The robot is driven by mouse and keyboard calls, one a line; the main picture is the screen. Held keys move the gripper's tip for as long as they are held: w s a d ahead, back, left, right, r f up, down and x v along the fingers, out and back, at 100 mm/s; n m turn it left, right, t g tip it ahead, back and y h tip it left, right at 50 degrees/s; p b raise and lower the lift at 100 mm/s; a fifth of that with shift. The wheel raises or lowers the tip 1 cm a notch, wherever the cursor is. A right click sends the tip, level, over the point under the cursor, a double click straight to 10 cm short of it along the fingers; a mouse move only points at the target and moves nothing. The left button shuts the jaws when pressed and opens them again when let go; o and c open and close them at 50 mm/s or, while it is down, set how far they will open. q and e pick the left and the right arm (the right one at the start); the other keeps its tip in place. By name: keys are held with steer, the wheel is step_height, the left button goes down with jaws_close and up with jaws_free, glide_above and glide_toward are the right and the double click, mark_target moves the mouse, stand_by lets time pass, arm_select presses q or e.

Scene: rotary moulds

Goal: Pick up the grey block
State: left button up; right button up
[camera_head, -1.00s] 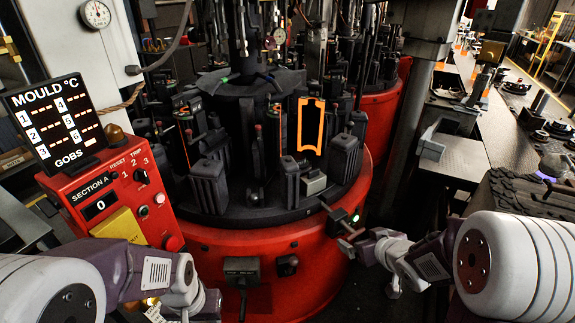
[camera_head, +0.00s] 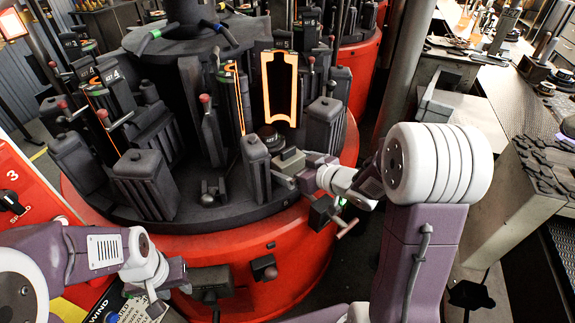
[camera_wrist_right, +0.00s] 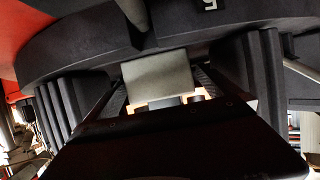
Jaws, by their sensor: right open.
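The grey block (camera_head: 290,159) sits on the dark turntable deck, beside the black mould blocks and in front of the glowing mould. In the right wrist view the grey block (camera_wrist_right: 158,76) is pale and lies straight ahead of the wrist. My right gripper (camera_head: 288,178) reaches in from the right and is at the block, partly covering it. In its own view the right gripper (camera_wrist_right: 160,90) is open, with a dark finger on each side of the block. I cannot tell whether they touch it. My left gripper (camera_head: 160,302) is low at the left, away from the block; its jaws are unclear.
An orange-glowing mould (camera_head: 279,88) stands behind the block. A black mould block (camera_head: 255,160) stands close on its left and another (camera_head: 325,122) on its right. The red turntable base (camera_head: 240,260) curves in front, with a handle (camera_head: 345,228) sticking out below my right arm.

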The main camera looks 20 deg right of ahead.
mark_target(282, 160)
steer(key=b+x, duration=0.1)
steer(key=x, duration=0.4)
steer(key=shift+w+r+b, duration=0.15)
steer(key=shift+r+b, duration=0.05)
steer(key=shift+b, duration=0.15)
steer(key=shift+r, duration=0.1)
steer(key=shift+c, duration=0.9)
steer(key=c, duration=1.8)
step_height(282, 160, up, 10)
steer(key=p, duration=0.5)
steer(key=shift+p, duration=0.4)
